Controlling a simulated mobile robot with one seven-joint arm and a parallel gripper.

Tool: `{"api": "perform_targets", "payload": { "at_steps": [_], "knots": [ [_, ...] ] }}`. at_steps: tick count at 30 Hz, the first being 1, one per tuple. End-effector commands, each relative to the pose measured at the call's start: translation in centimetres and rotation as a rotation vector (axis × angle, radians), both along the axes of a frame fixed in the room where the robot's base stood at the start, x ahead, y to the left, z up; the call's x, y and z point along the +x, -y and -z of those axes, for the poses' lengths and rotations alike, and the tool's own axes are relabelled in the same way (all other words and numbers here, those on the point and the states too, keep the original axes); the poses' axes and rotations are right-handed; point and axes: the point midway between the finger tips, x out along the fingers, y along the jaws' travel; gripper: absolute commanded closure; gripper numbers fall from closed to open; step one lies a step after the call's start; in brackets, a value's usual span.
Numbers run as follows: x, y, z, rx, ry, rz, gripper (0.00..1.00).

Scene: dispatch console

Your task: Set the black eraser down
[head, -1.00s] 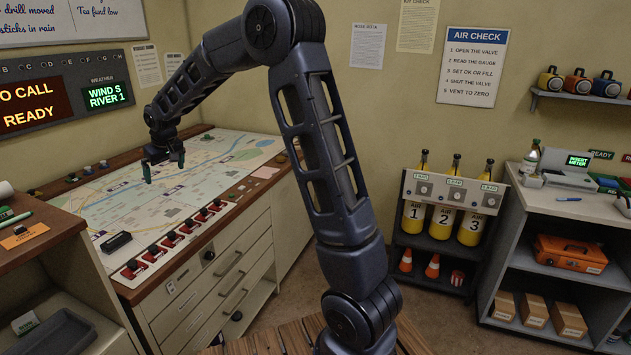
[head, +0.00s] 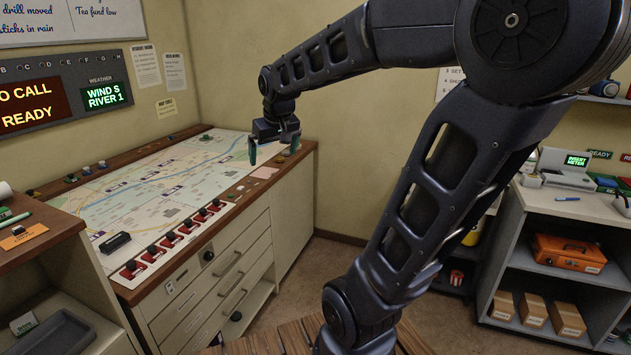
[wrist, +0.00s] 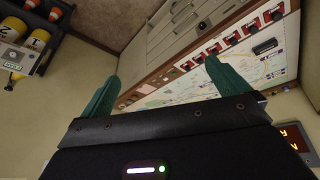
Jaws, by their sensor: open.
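The black eraser (head: 115,242) appears to be the dark block lying on the near left part of the map console (head: 130,212), left of the row of red switches. It also shows in the wrist view (wrist: 265,47), at the right beyond the fingers. My gripper (head: 274,152) is open, with green fingers apart and nothing between them. It is raised above the far right end of the console, well away from the eraser. The open fingers (wrist: 160,85) also show in the wrist view.
Red switches (head: 170,240) line the console's front edge. Small coloured blocks (head: 86,170) stand along its back edge. A wooden desk (head: 35,225) is at the left. A shelf unit (head: 570,205) with an orange case (head: 568,252) stands at the right.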

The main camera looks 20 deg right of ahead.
Motion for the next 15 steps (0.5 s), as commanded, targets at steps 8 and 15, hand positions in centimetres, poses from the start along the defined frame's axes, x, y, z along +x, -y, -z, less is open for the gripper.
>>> {"api": "perform_targets", "payload": {
  "at_steps": [8, 15],
  "knots": [
    [-8.7, 4.6, 1.8, 0.026, 0.003, 0.112, 0.0],
    [-13.0, 6.2, 3.5, 0.043, 0.002, 0.165, 0.0]
  ]
}}
